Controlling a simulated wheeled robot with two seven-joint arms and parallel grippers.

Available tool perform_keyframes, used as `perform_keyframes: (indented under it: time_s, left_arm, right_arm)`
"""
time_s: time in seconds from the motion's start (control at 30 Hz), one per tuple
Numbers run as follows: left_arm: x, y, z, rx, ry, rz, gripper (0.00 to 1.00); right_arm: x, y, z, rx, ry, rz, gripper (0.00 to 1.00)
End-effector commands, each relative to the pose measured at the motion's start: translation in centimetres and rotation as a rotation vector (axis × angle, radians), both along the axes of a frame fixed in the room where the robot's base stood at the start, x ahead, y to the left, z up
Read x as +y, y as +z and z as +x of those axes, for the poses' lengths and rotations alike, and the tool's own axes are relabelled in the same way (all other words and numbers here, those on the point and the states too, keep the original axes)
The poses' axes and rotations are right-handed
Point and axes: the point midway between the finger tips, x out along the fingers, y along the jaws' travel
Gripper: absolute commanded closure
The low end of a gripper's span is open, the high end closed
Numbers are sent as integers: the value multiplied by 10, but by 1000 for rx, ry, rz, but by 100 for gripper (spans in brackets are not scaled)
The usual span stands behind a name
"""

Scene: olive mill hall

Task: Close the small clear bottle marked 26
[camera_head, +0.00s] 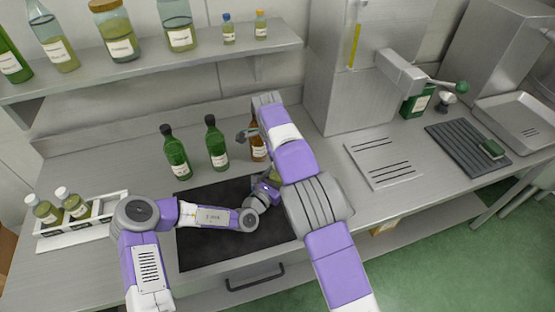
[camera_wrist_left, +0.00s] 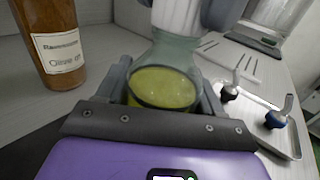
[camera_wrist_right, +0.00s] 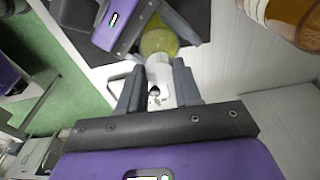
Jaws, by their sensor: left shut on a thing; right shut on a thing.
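The small clear bottle (camera_wrist_left: 163,88) with yellow-green oil stands between the fingers of my left gripper (camera_wrist_left: 160,95), which is shut on it. Its number is not visible. In the right wrist view the bottle (camera_wrist_right: 158,40) lies just beyond my right gripper (camera_wrist_right: 158,88), which is shut on a white cap (camera_wrist_right: 158,72). The cap (camera_wrist_left: 180,14) is at the top of the bottle's neck; I cannot tell whether it is seated or threaded. In the head view a bit of the bottle (camera_head: 275,175) shows beside my right arm, which hides the right gripper.
A black mat (camera_head: 215,250) lies under the arms. Two green bottles (camera_head: 176,158) and an amber bottle (camera_head: 258,148) stand behind. A white rack (camera_head: 90,233) with two white-capped bottles is at left. A tray with stoppers (camera_wrist_left: 276,119) is nearby. The grey board (camera_head: 383,163) is clear.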

Motion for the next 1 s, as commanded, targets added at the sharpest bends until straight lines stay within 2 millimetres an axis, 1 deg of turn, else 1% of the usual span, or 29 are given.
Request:
perform_keyframes:
  time_s: [0.1,0.5,0.6,0.77,0.8,0.93,0.97,1.0]
  left_arm:
    - [0,-1,0,1,0,1,100]
    - [0,-1,0,1,0,1,100]
    - [0,-1,0,1,0,1,100]
    - [0,-1,0,1,0,1,100]
    - [0,-1,0,1,0,1,100]
    - [0,-1,0,1,0,1,100]
    - [0,-1,0,1,0,1,100]
    - [0,-1,0,1,0,1,100]
  right_arm:
    - [0,0,2,-4,-236,-1,94]
    - [-1,0,3,-2,-1032,2,94]
    - [-2,0,3,-2,-1182,1,94]
    - [-1,0,3,-3,-1180,1,94]
    - [-1,0,3,-3,-1180,1,61]
    - [-1,0,3,-3,-1178,1,41]
    - [-1,0,3,-3,-1178,1,37]
    - [-1,0,3,-3,-1178,1,37]
